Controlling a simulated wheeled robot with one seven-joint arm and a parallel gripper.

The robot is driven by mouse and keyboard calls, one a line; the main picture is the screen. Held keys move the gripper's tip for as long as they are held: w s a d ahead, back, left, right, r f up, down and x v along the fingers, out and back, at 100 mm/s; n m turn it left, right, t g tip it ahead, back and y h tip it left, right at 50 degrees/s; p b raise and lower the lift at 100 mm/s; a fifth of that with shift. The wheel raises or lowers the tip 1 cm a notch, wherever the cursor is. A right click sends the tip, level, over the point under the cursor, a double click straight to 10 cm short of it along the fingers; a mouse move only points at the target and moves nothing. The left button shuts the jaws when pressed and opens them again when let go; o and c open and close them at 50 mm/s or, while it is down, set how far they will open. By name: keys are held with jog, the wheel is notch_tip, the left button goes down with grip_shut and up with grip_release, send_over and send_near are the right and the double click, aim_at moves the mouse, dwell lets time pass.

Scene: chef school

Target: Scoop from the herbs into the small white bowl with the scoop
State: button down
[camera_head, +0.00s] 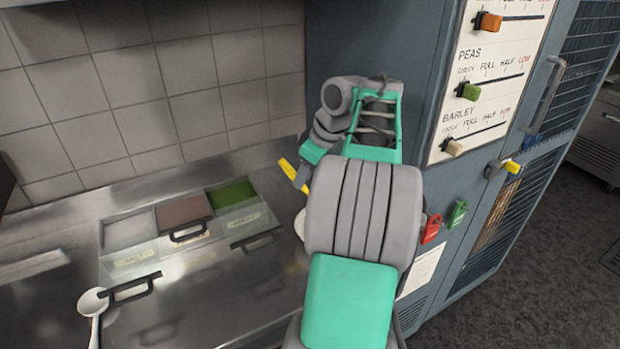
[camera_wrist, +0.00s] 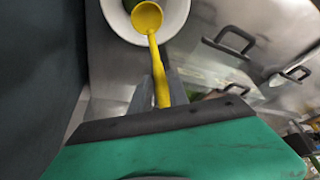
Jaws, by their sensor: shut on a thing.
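My gripper (camera_wrist: 162,92) is shut on the handle of the yellow scoop (camera_wrist: 158,62). The scoop's head is over the small white bowl (camera_wrist: 178,30) at the top of the wrist view; I cannot tell if it touches. A dark green patch shows inside the bowl beside the scoop. Whether the scoop holds anything is unclear. In the head view part of the yellow scoop (camera_head: 289,170) shows left of my arm, and a sliver of the bowl (camera_head: 299,224) shows behind it. The green herbs (camera_head: 231,194) fill the right compartment of the counter, its lid slid forward.
A brown-filled compartment (camera_head: 182,212) and a pale one (camera_head: 129,231) sit left of the herbs. A white ladle (camera_head: 93,302) lies at front left. A blue-grey cabinet (camera_head: 400,60) stands close behind my arm.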

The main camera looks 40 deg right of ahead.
aim_at(291, 167)
jog(key=w+f+g+b, duration=0.1)
jog(key=w+f+g+h+b, duration=0.1)
jog(key=b, duration=0.1)
jog(key=shift+a+f+g, duration=0.1)
jog(key=shift+a+g, duration=0.25)
jog(key=shift+g, duration=0.05)
jog(key=shift+w+a+r+g+h, duration=0.1)
jog(key=shift+w+r+g+h, duration=0.2)
jog(key=shift+r+g, duration=0.5)
jog(key=shift+w+a+r+g+h, duration=0.1)
jog(key=shift+w+r+g, duration=0.3)
jog(key=shift+r+g, duration=0.35)
jog(key=shift+f, duration=0.1)
dwell(0.7)
